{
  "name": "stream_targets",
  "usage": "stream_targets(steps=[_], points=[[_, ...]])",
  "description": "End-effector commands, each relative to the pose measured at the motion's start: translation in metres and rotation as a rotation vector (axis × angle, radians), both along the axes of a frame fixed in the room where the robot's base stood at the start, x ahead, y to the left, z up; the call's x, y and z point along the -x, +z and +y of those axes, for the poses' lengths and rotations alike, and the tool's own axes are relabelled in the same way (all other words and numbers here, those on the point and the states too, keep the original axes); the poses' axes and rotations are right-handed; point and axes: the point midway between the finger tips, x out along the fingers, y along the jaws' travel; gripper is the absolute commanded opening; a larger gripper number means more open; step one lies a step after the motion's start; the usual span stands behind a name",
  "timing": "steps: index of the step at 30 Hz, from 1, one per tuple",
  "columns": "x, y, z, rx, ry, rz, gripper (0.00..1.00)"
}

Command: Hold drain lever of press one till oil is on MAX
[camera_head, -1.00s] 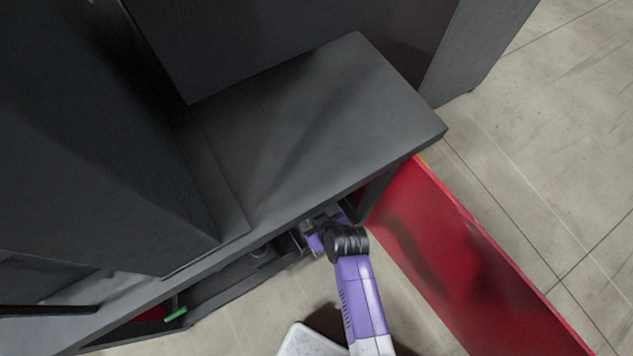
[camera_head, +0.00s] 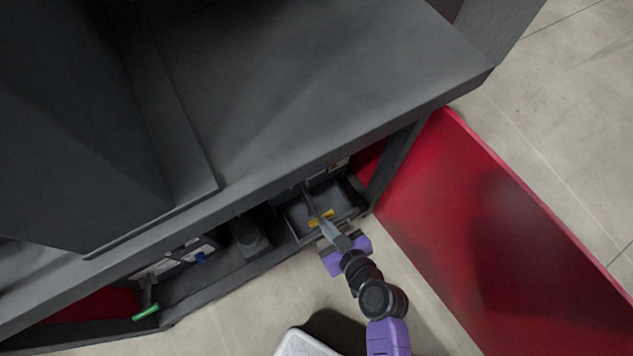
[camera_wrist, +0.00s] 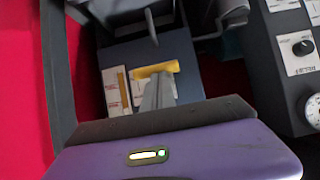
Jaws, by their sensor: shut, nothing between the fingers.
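A yellow bar-shaped handle (camera_head: 321,217), seemingly the drain lever, sits low inside the open cabinet of the dark press. It also shows in the wrist view (camera_wrist: 155,70), lying crosswise. My gripper (camera_head: 325,226) reaches into the cabinet from the front, its fingers shut and empty. In the wrist view the fingertips (camera_wrist: 158,84) meet the near edge of the yellow handle; I cannot tell if they touch it. White plates, one with a yellow-brown strip (camera_wrist: 124,87), stand left of the handle. It may be the oil level gauge; its marks are unreadable.
An open red door (camera_head: 490,220) stands to the right of the cabinet. A panel with a black knob (camera_wrist: 302,47) and a round dial (camera_wrist: 314,110) is at the right in the wrist view. A green handle (camera_head: 146,312) is at lower left.

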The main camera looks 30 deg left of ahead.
Motion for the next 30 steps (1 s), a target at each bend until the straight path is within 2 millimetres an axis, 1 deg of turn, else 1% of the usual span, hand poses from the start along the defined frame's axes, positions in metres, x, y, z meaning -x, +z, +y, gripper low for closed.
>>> stream_targets(steps=[1, 11, 18, 24, 30], points=[[0.000, -0.011, 0.000, 0.000, 0.001, -0.002, 0.00], [0.001, -0.041, -0.002, 0.002, 0.001, 0.002, 0.00], [0.000, -0.065, 0.001, 0.004, 0.002, 0.003, 0.00], [-0.001, -0.077, 0.005, 0.004, 0.003, 0.004, 0.00], [-0.003, -0.083, 0.007, 0.005, 0.002, 0.004, 0.00]])
